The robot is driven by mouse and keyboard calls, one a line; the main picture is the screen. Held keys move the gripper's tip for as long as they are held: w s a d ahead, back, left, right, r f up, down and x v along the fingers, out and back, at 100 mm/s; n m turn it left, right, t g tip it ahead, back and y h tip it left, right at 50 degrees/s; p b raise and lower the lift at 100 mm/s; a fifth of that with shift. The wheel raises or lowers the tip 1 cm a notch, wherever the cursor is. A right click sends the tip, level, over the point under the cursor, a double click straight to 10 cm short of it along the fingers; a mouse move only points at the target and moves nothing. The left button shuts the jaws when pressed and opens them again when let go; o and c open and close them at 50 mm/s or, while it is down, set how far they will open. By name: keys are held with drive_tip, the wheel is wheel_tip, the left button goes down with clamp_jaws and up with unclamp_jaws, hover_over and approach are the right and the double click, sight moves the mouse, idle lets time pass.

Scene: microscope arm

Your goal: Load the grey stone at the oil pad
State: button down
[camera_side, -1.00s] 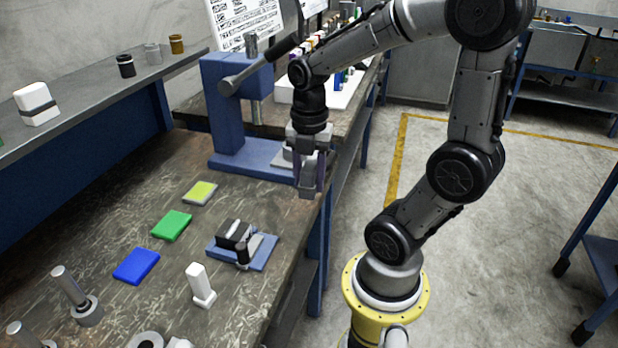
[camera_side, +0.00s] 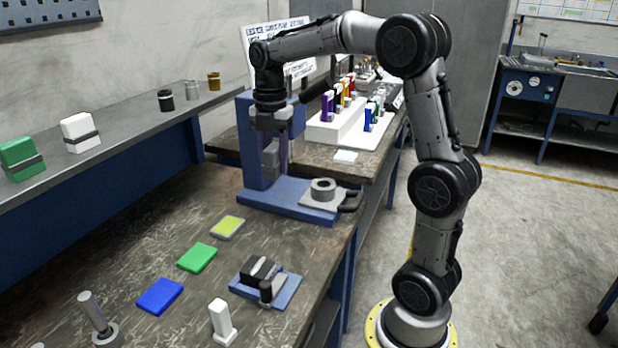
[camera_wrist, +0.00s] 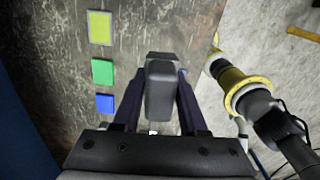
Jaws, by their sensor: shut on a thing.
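My gripper (camera_side: 275,160) is raised in front of the blue press column in the side view. In the wrist view its dark fingers (camera_wrist: 158,100) are shut on a grey rounded block, the grey stone (camera_wrist: 159,88). The stone also shows between the fingers in the side view (camera_side: 270,154). Three flat pads lie in a row on the worn bench: a yellow one with a grey rim (camera_side: 227,227), a green one (camera_side: 197,257) and a blue one (camera_side: 160,296). No label shows which is the oil pad. The gripper is well above and behind the pads.
The blue press (camera_side: 253,150) has a base carrying a round grey holder (camera_side: 323,188). A blue plate with a dark clamp (camera_side: 264,287), a white upright piece (camera_side: 222,322) and a metal post (camera_side: 97,318) stand near the pads. Banded blocks (camera_side: 80,132) sit on the left shelf.

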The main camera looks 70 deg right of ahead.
drive_tip(key=w+f, duration=0.1)
drive_tip(key=w, duration=0.8)
hover_over(227, 225)
wheel_tip(227, 225, down, 11)
drive_tip(key=shift+f, duration=3.45)
drive_tip(key=shift+f, duration=0.6)
wheel_tip(227, 225, up, 7)
idle(0.5)
